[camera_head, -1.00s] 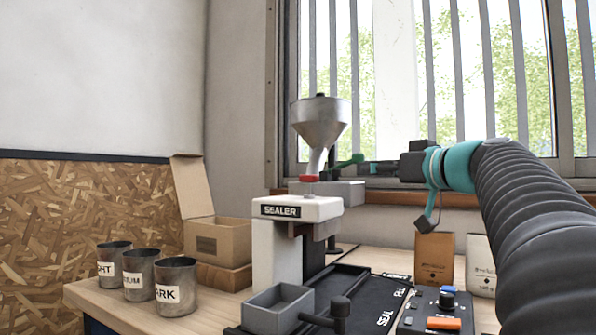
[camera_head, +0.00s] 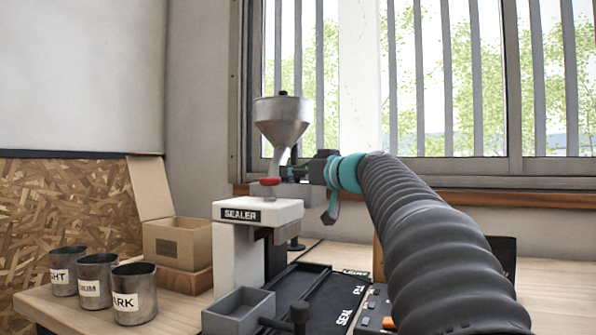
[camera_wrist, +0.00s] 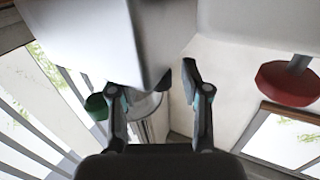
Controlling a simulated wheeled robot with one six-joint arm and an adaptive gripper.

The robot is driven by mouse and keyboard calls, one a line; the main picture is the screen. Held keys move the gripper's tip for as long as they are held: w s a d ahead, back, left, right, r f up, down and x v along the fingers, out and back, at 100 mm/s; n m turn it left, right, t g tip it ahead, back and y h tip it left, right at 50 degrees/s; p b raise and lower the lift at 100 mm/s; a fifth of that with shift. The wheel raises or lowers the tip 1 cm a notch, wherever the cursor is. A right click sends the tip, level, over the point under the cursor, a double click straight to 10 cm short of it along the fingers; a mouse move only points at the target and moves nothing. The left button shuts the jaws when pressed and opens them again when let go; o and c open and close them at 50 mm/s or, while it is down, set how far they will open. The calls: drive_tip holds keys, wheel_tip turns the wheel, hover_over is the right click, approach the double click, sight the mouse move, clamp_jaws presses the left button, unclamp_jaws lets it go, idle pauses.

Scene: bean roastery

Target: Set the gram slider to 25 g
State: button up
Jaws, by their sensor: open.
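The metal funnel hopper (camera_head: 282,122) stands above the white sealer head (camera_head: 258,212), with a red knob (camera_head: 270,182) under its spout. My gripper (camera_head: 298,170) is just right of the spout, above a grey block (camera_head: 290,190). In the wrist view my gripper (camera_wrist: 152,80) has its two fingers apart. A pale grey block (camera_wrist: 110,40) fills the upper part of that view, close to the fingertips; contact cannot be told. A green knob (camera_wrist: 97,106) is beside the left finger and the red knob (camera_wrist: 290,82) is at right. No gram scale or slider setting is readable.
Several labelled metal cups (camera_head: 134,294) and an open cardboard box (camera_head: 178,242) stand at left. A grey tray (camera_head: 238,310) is in front. A control panel (camera_head: 374,304) is partly hidden by my arm. The window wall is close behind.

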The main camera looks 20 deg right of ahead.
drive_tip(key=shift+c, duration=0.2)
clamp_jaws()
drive_tip(key=shift+w+a+f+b, duration=0.15)
drive_tip(key=shift+w+a+b, duration=0.45)
drive_tip(key=shift+w+a, duration=0.3)
drive_tip(key=shift+r, duration=0.2)
drive_tip(key=shift+o, duration=0.2)
unclamp_jaws()
drive_tip(key=shift+w+a, duration=0.1)
drive_tip(key=shift+a, duration=0.1)
drive_tip(key=shift+d, duration=0.1)
